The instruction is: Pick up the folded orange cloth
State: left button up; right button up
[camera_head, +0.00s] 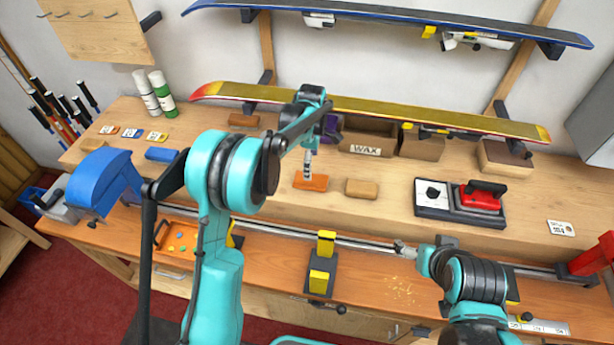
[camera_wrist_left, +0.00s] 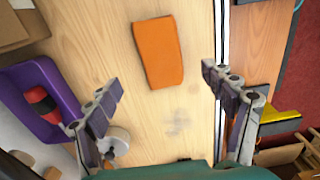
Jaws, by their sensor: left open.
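The folded orange cloth (camera_head: 316,183) lies flat on the pale wooden shelf of the bench, left of a tan block. It also shows whole in the left wrist view (camera_wrist_left: 158,52), upper middle. My left gripper (camera_head: 308,168) is just above and behind the cloth in the head view, pointing down. In the left wrist view its two fingers (camera_wrist_left: 163,80) are wide apart with nothing between them, and the cloth lies beyond the tips. My right gripper (camera_head: 432,260) is low at the right over the bench's front, far from the cloth; its fingers are not clear.
The tan block (camera_head: 361,189) is close beside the cloth. The purple bin (camera_wrist_left: 62,95) holding a red item, the WAX box (camera_head: 367,137) and a yellow-red ski (camera_head: 400,113) are behind. A red-handled iron (camera_head: 481,196) stands right. A vise (camera_head: 320,270) is in front.

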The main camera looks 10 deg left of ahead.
aim_at(311, 182)
pick_arm(q)
notch_tip(311, 182, down, 7)
jog(key=shift+s+f+b, duration=0.1)
jog(key=shift+f+b, duration=0.1)
jog(key=shift+b, duration=0.55)
jog(key=c, duration=1.2)
